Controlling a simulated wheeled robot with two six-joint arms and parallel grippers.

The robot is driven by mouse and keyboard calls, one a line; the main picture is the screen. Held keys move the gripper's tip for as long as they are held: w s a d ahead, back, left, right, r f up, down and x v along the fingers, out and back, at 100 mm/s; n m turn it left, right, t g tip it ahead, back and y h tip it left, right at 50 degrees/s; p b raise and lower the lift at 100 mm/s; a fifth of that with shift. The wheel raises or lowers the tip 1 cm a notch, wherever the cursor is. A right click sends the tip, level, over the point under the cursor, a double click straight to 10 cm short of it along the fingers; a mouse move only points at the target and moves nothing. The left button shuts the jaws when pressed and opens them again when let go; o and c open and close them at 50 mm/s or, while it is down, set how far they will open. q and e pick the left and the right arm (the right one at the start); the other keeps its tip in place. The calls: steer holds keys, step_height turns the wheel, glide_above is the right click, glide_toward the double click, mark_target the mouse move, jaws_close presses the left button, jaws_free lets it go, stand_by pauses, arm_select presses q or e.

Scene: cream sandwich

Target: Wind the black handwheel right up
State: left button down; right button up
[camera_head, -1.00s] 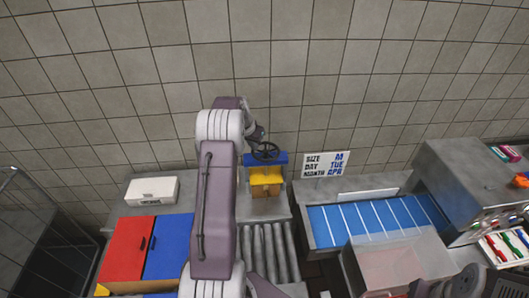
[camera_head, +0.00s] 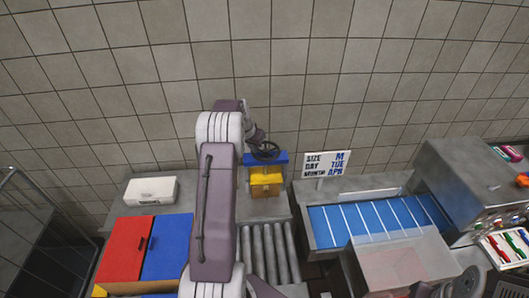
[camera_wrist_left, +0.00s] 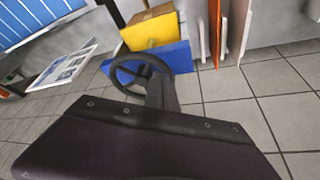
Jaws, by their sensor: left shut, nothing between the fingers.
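The black handwheel (camera_head: 266,151) lies flat on top of a small press with a blue top plate (camera_head: 280,159) and a yellow part (camera_head: 266,181) below it. In the left wrist view the handwheel (camera_wrist_left: 122,72) shows as a ring with spokes over the blue plate (camera_wrist_left: 177,58) and the yellow part (camera_wrist_left: 150,31). My left gripper (camera_head: 260,144) is at the wheel, coming down from the upper left. In the wrist view the left gripper (camera_wrist_left: 158,82) is shut and empty at the wheel's rim; whether it touches cannot be told.
A sign with SIZE, DAY and MONTH (camera_head: 326,163) stands right of the press. Beyond it is a blue conveyor (camera_head: 380,217) leading to a grey machine (camera_head: 470,185). A white box (camera_head: 150,190), red panel (camera_head: 125,250) and blue panel (camera_head: 168,246) are on the left. Rollers (camera_head: 268,250) lie in front.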

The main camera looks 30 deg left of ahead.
mark_target(265, 156)
arm_select(q)
steer(key=shift+f, duration=0.3)
steer(key=shift+d, duration=0.1)
steer(key=shift+s+d+b, duration=0.15)
steer(key=shift+d+b, duration=0.55)
steer(key=shift+d, duration=0.35)
steer(key=shift+w+d, duration=0.2)
steer(key=shift+d, duration=0.85)
